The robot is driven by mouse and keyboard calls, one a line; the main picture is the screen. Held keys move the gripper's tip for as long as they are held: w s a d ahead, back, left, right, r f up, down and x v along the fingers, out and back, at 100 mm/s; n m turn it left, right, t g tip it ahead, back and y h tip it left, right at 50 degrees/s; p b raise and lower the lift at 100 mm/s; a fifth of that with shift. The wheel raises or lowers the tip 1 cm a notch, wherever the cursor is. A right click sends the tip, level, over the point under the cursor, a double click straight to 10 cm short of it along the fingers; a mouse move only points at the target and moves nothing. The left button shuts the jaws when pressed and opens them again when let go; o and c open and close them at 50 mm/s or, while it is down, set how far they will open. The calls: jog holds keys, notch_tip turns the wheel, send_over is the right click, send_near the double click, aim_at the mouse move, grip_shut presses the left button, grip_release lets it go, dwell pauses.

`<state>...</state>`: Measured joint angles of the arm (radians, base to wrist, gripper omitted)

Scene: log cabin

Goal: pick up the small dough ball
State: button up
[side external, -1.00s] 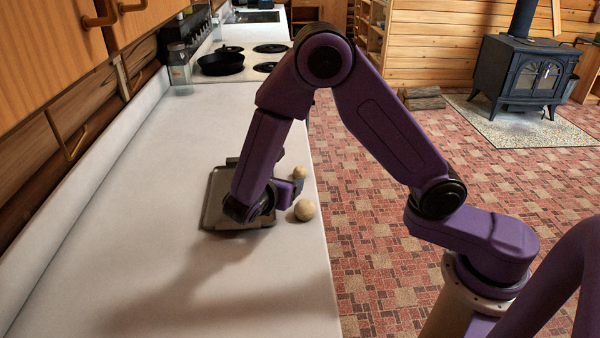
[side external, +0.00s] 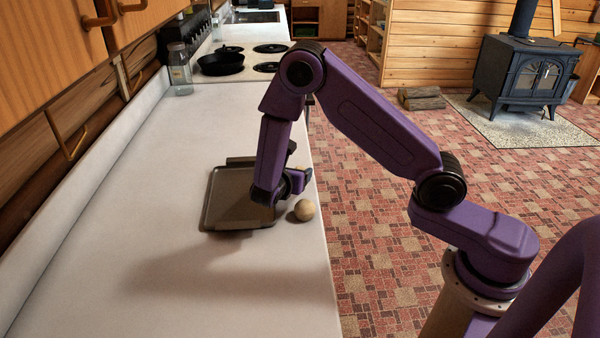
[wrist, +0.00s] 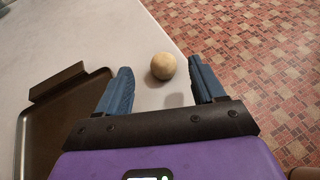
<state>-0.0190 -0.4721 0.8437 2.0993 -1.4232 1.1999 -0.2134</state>
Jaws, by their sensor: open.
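The small dough ball (wrist: 163,66) is pale tan and rests on the white counter near its floor-side edge. In the wrist view it shows between the tips of my gripper's two blue fingers (wrist: 159,65), closer to the right finger. My gripper (side external: 298,180) is open, low over the counter, with nothing held. In the side view my gripper mostly hides the small ball, and only a tan sliver shows beside it. A larger dough ball (side external: 304,210) sits nearer the side camera; a tan edge at the wrist view's lower right corner seems to be it.
A dark metal tray (side external: 228,200) lies just left of my gripper; its raised end also shows in the wrist view (wrist: 57,82). The counter edge and tiled floor are close on the right. A pan (side external: 220,64) and a glass jar (side external: 180,72) stand far back. The front counter is clear.

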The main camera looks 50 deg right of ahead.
jog(key=shift+x, duration=2.7)
jog(key=shift+s, duration=0.1)
jog(key=c, duration=1)
